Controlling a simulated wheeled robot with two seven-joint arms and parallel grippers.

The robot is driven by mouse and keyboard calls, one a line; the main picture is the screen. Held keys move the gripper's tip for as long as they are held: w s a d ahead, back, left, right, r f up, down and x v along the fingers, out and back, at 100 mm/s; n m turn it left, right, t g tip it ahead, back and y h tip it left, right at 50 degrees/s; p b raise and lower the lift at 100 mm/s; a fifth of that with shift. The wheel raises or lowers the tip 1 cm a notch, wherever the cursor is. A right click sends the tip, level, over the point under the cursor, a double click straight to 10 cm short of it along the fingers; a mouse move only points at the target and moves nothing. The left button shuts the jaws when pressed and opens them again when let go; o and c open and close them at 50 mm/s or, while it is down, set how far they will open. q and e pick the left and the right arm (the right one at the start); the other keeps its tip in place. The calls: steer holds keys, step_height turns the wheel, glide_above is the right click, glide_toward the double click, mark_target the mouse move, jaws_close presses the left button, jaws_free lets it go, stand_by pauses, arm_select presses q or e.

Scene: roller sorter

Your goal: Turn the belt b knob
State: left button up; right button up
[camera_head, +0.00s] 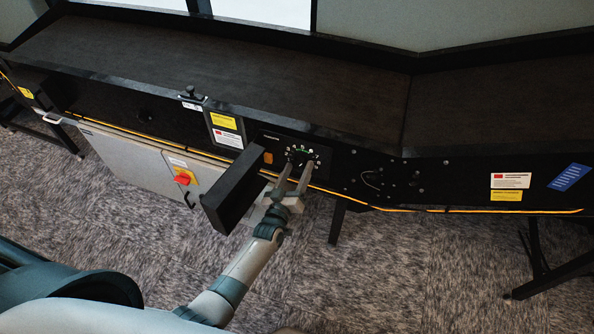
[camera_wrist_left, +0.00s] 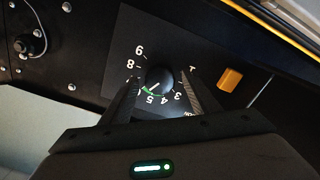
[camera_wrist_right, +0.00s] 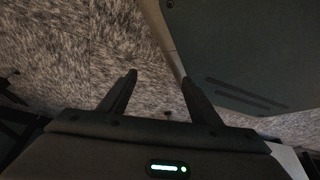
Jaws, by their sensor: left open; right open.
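A round black knob (camera_wrist_left: 158,80) sits on a dark panel with a white number scale and a green arc around it; it also shows in the head view (camera_head: 301,157). I cannot read which belt it is labelled for. Its white pointer line aims down-left in the left wrist view, near the 5 and 6 side. My left gripper (camera_head: 297,167) is open in front of the dial. In the left wrist view its fingers (camera_wrist_left: 160,77) lie on either side of the knob; contact cannot be told. My right gripper (camera_wrist_right: 160,77) is open and empty above carpet, out of the head view.
An orange button (camera_wrist_left: 230,79) is beside the dial. A black box (camera_head: 233,190) juts out left of my left gripper. A red switch (camera_head: 183,178) is on the grey cabinet. The belt (camera_head: 230,75) runs above the panel.

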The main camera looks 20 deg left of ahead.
arm_select(q)
steer(key=shift+s, duration=0.1)
arm_select(e)
steer(key=shift+s, duration=0.15)
arm_select(q)
steer(key=shift+s, duration=0.5)
steer(key=s+b, duration=0.2)
steer(key=s, duration=1.4)
steer(key=shift+a, duration=0.3)
arm_select(e)
steer(key=w+a+r+t, duration=0.2)
steer(key=w+a, duration=0.1)
steer(key=w, duration=0.4)
steer(key=shift+y, duration=0.4)
arm_select(q)
steer(key=shift+s+f, duration=0.1)
arm_select(e)
steer(key=shift+s+d, duration=0.1)
steer(key=shift+s, duration=0.2)
